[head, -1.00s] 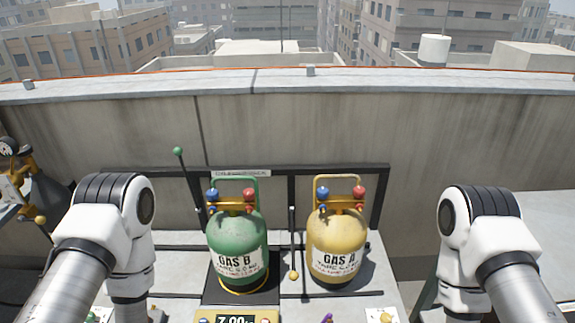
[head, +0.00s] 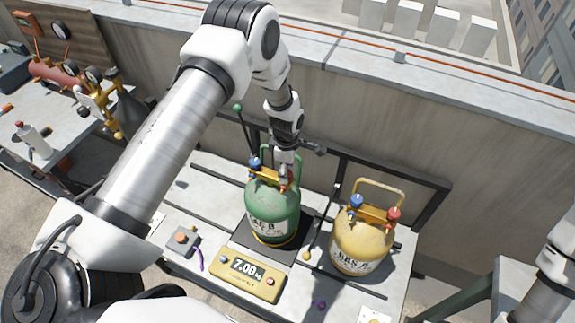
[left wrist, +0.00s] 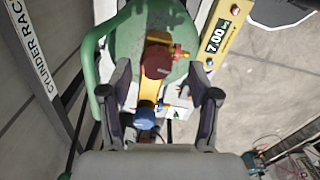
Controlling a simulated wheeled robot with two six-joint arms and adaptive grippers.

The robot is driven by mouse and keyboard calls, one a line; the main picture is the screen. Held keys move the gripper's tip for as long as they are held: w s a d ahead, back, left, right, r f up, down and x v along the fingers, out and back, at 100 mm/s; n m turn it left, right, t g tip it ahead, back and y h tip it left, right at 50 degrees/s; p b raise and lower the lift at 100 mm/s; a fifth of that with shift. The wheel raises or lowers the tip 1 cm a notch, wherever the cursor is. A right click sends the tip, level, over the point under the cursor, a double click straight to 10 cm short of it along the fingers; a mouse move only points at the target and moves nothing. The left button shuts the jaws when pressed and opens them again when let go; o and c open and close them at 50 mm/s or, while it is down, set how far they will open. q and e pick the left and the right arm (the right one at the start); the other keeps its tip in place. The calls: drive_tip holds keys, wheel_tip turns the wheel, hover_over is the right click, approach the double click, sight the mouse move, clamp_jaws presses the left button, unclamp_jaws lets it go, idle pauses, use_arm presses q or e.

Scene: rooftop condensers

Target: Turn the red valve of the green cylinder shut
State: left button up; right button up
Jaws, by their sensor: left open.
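The green cylinder (head: 272,212), labelled as gas B, stands upright on a dark scale platform. My left gripper (head: 288,170) is over its top in the head view, pointing down and partly hiding the red valve. In the left wrist view the red valve (left wrist: 157,60) lies ahead, roughly between the open fingers of my left gripper (left wrist: 168,80); neither finger visibly touches it. The cylinder's blue valve (left wrist: 145,119) is nearer the palm and also shows in the head view (head: 254,162). My right gripper is out of view.
A yellow cylinder (head: 361,243) with blue and red valves stands to the right. The scale display (head: 247,271) reads 7.00. A grey box with a button (head: 182,239) sits at left. The rack frame (head: 400,184) and parapet wall are behind.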

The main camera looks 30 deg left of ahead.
use_arm(q)
drive_tip(key=shift+w+f, duration=0.2)
drive_tip(key=shift+f, duration=0.3)
drive_tip(key=shift+w+f, duration=0.15)
drive_tip(key=shift+f, duration=0.1)
drive_tip(key=shift+a, duration=0.15)
drive_tip(key=shift+c, duration=0.3)
drive_tip(key=shift+s+r, duration=0.15)
drive_tip(key=shift+s, duration=0.1)
drive_tip(key=c, duration=1.1)
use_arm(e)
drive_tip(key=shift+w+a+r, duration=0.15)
